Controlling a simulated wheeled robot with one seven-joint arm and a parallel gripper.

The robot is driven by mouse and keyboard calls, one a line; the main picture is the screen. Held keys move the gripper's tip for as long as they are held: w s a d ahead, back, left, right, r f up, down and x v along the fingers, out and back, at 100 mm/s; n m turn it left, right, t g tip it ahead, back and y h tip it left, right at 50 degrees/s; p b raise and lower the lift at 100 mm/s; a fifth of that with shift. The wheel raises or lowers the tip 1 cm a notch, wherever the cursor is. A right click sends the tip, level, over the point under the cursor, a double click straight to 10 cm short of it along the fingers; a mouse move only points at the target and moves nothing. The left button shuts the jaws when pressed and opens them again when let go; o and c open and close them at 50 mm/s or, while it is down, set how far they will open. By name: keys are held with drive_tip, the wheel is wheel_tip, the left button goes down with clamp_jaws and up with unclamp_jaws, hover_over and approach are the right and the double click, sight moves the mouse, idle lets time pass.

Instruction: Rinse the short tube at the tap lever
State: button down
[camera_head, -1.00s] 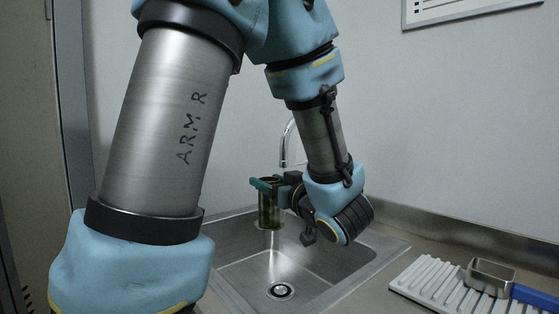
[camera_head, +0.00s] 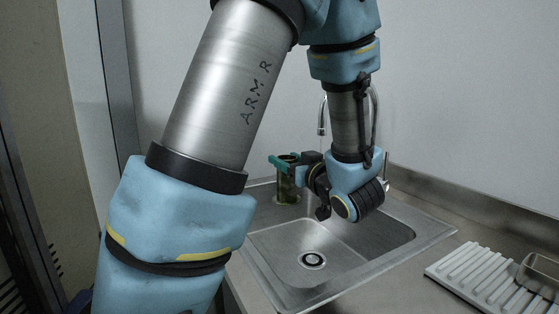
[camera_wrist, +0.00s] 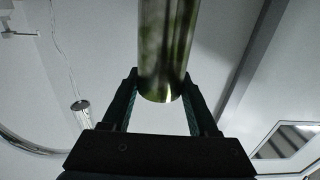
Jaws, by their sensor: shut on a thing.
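The short tube (camera_head: 288,187) is clear with a green tint and stands roughly upright over the back left of the sink. My gripper (camera_head: 284,160) is shut on it near its top, with teal fingers. In the wrist view the tube (camera_wrist: 168,48) sits between the two fingers (camera_wrist: 163,97). The tap spout (camera_head: 322,122) is just right of the tube, apart from it. The spout's end also shows in the wrist view (camera_wrist: 80,106), with a thin wavy line like a water stream leaving it. An upright metal piece, perhaps the tap lever (camera_head: 386,166), shows right of my wrist.
The steel sink (camera_head: 385,240) has a drain (camera_head: 312,260) in its basin. Walls stand close behind the sink.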

drive_tip(key=w+d+f, duration=0.1)
drive_tip(key=w+d, duration=0.5)
drive_tip(key=shift+w+d+f, duration=0.2)
drive_tip(key=shift+d+f, duration=0.2)
idle(0.3)
drive_tip(key=shift+s+d, duration=0.1)
idle(0.4)
drive_tip(key=shift+s+d, duration=0.3)
drive_tip(key=shift+s, duration=0.05)
drive_tip(key=shift+w+a, duration=0.1)
drive_tip(key=shift+a, duration=0.05)
drive_tip(key=shift+w+a, duration=0.25)
drive_tip(key=shift+w, duration=0.1)
drive_tip(key=shift+s+d, duration=0.1)
drive_tip(key=shift+s, duration=0.05)
idle(0.4)
drive_tip(key=shift+s+d, duration=0.3)
